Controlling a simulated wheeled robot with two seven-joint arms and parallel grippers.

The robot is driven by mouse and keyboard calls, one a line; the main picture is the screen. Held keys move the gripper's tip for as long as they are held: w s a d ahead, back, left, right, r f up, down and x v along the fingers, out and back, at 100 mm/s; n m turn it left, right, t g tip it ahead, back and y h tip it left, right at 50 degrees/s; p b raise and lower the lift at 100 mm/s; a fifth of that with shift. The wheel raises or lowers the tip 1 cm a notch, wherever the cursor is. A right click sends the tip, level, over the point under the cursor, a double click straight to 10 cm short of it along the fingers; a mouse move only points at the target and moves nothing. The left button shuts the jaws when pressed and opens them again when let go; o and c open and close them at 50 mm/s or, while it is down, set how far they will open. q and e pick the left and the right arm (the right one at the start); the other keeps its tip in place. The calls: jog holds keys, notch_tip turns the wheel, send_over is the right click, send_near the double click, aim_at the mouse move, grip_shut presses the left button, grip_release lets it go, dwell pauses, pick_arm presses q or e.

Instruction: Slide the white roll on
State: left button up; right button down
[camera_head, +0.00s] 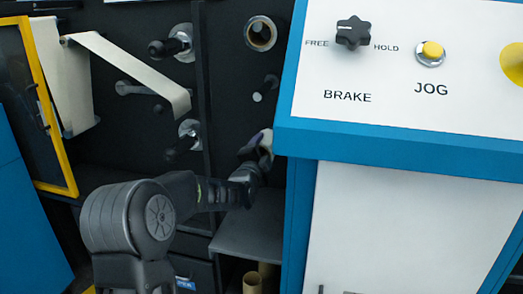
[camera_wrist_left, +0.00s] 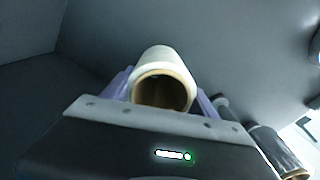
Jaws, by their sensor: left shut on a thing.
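The white roll (camera_wrist_left: 165,58) shows in the left wrist view, with the open end of its brown core facing the camera. My left gripper (camera_wrist_left: 162,92) is shut on it, with a purple finger on each side. In the head view my left gripper (camera_head: 258,152) is beside the blue cabinet, and only a small pale part of the roll (camera_head: 266,140) shows there. A short dark spindle with a pale end (camera_head: 265,88) sticks out of the black panel above the gripper, apart from the roll. My right gripper is not in view.
The blue-edged console (camera_head: 400,143) stands close on the right. A pale web (camera_head: 135,68) and several dark-handled spindles (camera_head: 172,46) are on the left of the panel. A grey shelf (camera_head: 250,228) and cardboard tubes (camera_head: 252,283) are below.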

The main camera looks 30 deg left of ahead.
pick_arm(q)
jog(key=shift+w+a+r, duration=0.1)
jog(key=shift+w+r, duration=0.15)
jog(key=shift+r, duration=0.55)
jog(key=o, duration=1.9)
jog(key=shift+s, duration=0.1)
jog(key=shift+s+d+f, duration=0.2)
jog(key=shift+d+f, duration=0.15)
jog(key=shift+f, duration=0.1)
jog(key=v, duration=0.4)
jog(key=p+v, duration=0.1)
jog(key=v, duration=0.2)
jog(key=shift+a+f, duration=0.15)
jog(key=shift+f, duration=0.1)
jog(key=shift+s+f, duration=0.1)
jog(key=shift+s, duration=0.2)
